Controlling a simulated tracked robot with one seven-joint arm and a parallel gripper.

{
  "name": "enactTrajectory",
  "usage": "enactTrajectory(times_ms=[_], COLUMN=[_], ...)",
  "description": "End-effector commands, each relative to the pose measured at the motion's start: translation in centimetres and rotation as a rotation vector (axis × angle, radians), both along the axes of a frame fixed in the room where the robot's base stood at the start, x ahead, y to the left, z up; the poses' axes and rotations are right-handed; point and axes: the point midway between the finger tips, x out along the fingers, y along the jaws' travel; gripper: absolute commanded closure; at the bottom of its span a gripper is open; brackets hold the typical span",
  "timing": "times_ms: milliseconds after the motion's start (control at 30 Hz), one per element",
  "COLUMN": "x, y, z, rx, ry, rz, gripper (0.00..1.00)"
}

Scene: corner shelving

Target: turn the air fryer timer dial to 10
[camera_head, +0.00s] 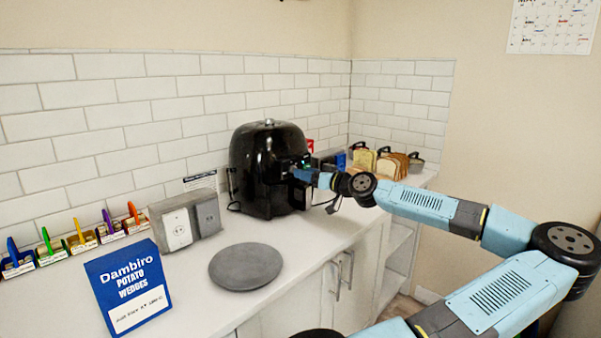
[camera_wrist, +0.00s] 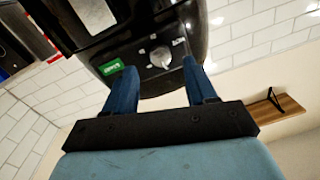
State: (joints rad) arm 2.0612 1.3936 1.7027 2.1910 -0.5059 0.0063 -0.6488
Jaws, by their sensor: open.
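The black air fryer (camera_head: 262,165) stands on the counter against the tiled wall. In the wrist view its dark front panel (camera_wrist: 135,50) fills the top middle. A light round timer dial (camera_wrist: 160,57) sits on that panel, with small white marks around it and a green label to its left. My gripper (camera_wrist: 156,75) is open, with one blue finger to each side of the dial. I cannot tell whether the fingers touch the panel. In the head view my gripper (camera_head: 303,175) is at the fryer's front right, and the dial is hidden there.
Bread slices (camera_head: 378,163) stand right of the fryer. The front counter edge near the plate is clear.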

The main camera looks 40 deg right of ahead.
Motion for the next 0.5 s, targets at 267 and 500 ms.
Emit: enactTrajectory(times_ms=[267,500], x=[3.1,3.6], y=[0.5,0.6], z=[0.0,0.0], rx=[0.000,0.000], ry=[0.000,0.000], rz=[0.001,0.000], gripper=[0.44,0.44])
